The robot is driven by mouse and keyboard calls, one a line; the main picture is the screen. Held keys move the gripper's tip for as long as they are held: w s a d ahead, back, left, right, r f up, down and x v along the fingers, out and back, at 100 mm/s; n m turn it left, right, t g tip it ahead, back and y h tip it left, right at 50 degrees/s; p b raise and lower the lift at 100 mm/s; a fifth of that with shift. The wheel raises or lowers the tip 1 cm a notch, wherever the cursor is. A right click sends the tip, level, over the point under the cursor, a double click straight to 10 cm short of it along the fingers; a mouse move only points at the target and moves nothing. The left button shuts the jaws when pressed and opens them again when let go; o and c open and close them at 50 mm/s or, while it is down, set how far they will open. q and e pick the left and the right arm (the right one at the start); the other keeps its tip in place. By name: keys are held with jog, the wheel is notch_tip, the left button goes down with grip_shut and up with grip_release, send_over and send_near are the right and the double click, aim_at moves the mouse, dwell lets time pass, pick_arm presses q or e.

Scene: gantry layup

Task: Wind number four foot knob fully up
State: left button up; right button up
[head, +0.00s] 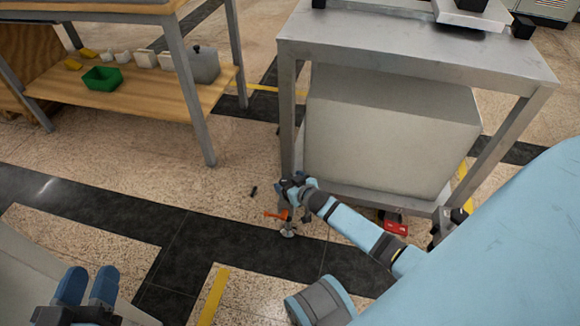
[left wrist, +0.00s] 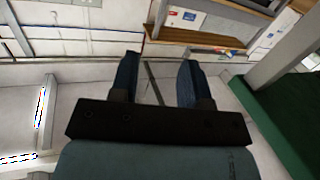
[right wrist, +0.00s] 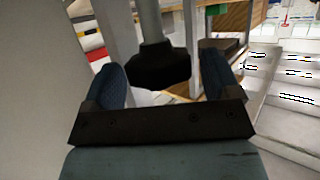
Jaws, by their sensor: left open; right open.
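A grey metal stand (head: 415,58) is at the upper right of the head view. At the bottom of its near left leg is a round metal foot (head: 288,232), with an orange piece (head: 275,214) beside it. My right gripper (head: 295,186) is at this leg, just above the foot. In the head view my gripper hides the knob. My left gripper (head: 88,286) is open and empty at the lower left.
A large grey box (head: 390,135) fills the stand's lower space. A red object (head: 396,226) is near its right leg. A wooden-shelved bench (head: 140,100) with a green bin (head: 102,78) stands at upper left. A small black item (head: 254,191) lies on the floor, clear around it.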

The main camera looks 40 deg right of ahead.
jog(key=c, duration=0.9)
jog(key=shift+c, duration=0.2)
jog(key=shift+r+n+y+p, duration=0.15)
jog(key=shift+n+y+p, duration=0.15)
jog(key=shift+p, duration=0.1)
